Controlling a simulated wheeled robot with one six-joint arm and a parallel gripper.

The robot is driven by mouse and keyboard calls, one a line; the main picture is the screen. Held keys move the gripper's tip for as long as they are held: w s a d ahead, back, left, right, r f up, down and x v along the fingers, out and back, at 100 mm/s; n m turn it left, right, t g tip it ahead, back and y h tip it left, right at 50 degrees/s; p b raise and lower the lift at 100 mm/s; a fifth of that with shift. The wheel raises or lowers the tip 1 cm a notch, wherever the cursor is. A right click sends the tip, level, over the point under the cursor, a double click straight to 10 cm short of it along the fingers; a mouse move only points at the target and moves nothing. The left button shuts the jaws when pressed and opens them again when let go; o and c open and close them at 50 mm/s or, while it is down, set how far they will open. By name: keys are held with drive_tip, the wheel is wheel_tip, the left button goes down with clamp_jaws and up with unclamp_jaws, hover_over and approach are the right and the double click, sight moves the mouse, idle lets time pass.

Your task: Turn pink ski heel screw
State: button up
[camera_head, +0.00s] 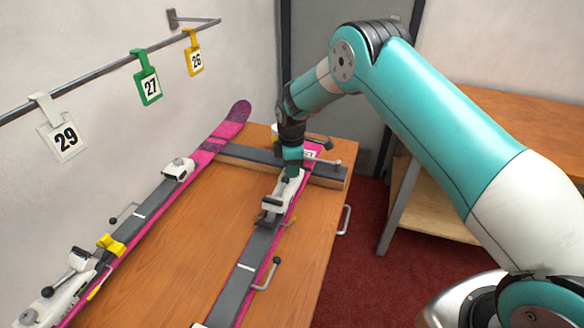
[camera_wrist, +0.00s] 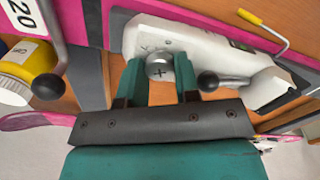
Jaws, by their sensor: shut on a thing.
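The pink ski (camera_head: 235,290) on the right of the bench carries a white binding unit (camera_head: 280,192). My gripper (camera_head: 291,172) reaches down onto the far end of that unit. In the wrist view the white housing (camera_wrist: 210,52) shows close up, with a round grey cross-slot screw (camera_wrist: 158,67) in its end. The two teal fingers of my gripper (camera_wrist: 160,77) stand on either side of the screw head and are shut on it. In the head view the screw is hidden by the gripper.
A second pink ski (camera_head: 226,130) with bindings lies along the wall. Black-knobbed clamp levers (camera_head: 268,275) stand beside the near ski; one knob (camera_wrist: 208,81) is close to my right finger. The wooden bench (camera_head: 180,260) is bare between skis.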

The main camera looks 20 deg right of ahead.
drive_tip(key=m+b, duration=0.2)
drive_tip(key=m, duration=0.1)
drive_tip(key=shift+f, duration=0.1)
drive_tip(key=m+b, duration=0.2)
drive_tip(key=m, duration=0.1)
drive_tip(key=shift+m, duration=0.4)
drive_tip(key=m+b, duration=0.2)
drive_tip(key=m, duration=0.4)
drive_tip(key=m+b, duration=0.1)
drive_tip(key=m, duration=0.4)
drive_tip(key=shift+m, duration=0.4)
drive_tip(key=shift+r+m, duration=0.2)
drive_tip(key=shift+m, duration=2.1)
drive_tip(key=o, duration=0.7)
drive_tip(key=shift+c, duration=0.2)
wheel_tip(320, 180, up, 17)
drive_tip(key=b, duration=0.2)
drive_tip(key=shift+r, duration=0.2)
